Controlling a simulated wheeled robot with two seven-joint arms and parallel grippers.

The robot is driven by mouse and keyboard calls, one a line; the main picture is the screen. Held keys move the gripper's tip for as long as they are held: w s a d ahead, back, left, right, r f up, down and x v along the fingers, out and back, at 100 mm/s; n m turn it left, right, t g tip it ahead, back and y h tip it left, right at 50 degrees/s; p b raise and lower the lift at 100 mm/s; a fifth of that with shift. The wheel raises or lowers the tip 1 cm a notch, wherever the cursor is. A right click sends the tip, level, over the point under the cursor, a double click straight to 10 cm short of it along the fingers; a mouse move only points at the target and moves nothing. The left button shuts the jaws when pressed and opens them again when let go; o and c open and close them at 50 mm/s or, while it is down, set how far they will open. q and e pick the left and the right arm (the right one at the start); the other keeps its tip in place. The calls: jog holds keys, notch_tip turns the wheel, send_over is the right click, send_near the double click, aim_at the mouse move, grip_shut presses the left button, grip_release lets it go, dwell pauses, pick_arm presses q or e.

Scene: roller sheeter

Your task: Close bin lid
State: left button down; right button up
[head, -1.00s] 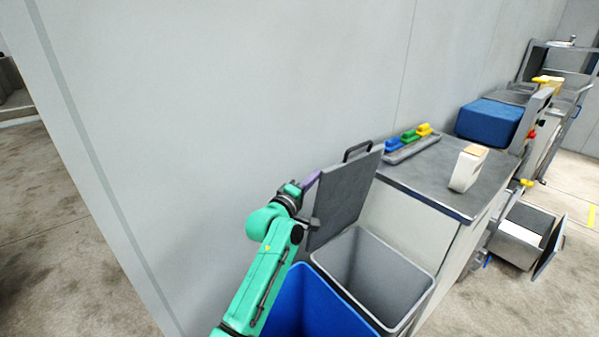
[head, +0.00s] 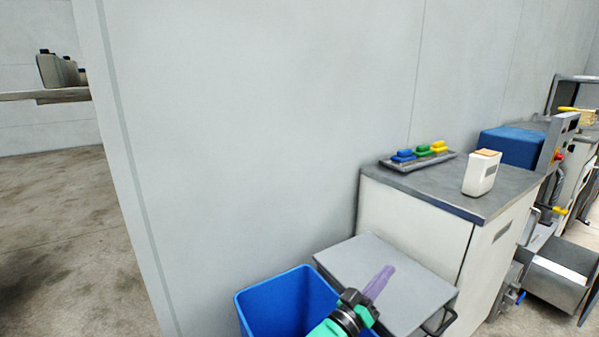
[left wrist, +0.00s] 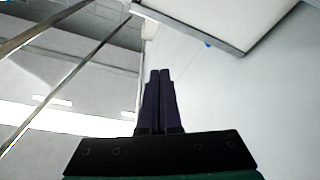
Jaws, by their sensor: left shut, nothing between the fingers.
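The grey bin lid (head: 350,262) lies down over the grey bin in the head view, nearly flat, with its dark handle (head: 441,322) at the front right edge. The bin's body under it is mostly hidden. My left gripper (head: 388,270) is over the lid with its purple fingers together and empty. I cannot tell whether the fingers touch the lid. In the left wrist view the shut fingers (left wrist: 160,75) point away from the camera. My right gripper is in neither view.
An open blue bin (head: 270,300) stands to the left of the lid. A counter (head: 430,190) on the right holds a tray of coloured brushes (head: 418,158), a white container (head: 482,172) and a blue block (head: 512,146). A grey wall stands behind.

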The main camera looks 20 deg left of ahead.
pick_arm(q)
notch_tip(320, 180, down, 8)
jog(key=s+d+b, duration=0.1)
jog(key=d+b, duration=0.1)
jog(key=b, duration=0.1)
jog(key=shift+s+d+r, duration=0.2)
jog(key=shift+s+d, duration=0.15)
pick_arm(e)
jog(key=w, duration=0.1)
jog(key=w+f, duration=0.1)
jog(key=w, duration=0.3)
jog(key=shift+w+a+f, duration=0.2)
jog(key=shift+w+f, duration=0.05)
pick_arm(q)
jog(key=s+a, duration=0.3)
jog(key=s, duration=0.3)
jog(key=s+a+p, duration=0.1)
jog(key=s+a, duration=0.2)
jog(key=s, duration=0.4)
jog(key=shift+s+f+p, duration=0.3)
jog(key=shift+f, duration=0.1)
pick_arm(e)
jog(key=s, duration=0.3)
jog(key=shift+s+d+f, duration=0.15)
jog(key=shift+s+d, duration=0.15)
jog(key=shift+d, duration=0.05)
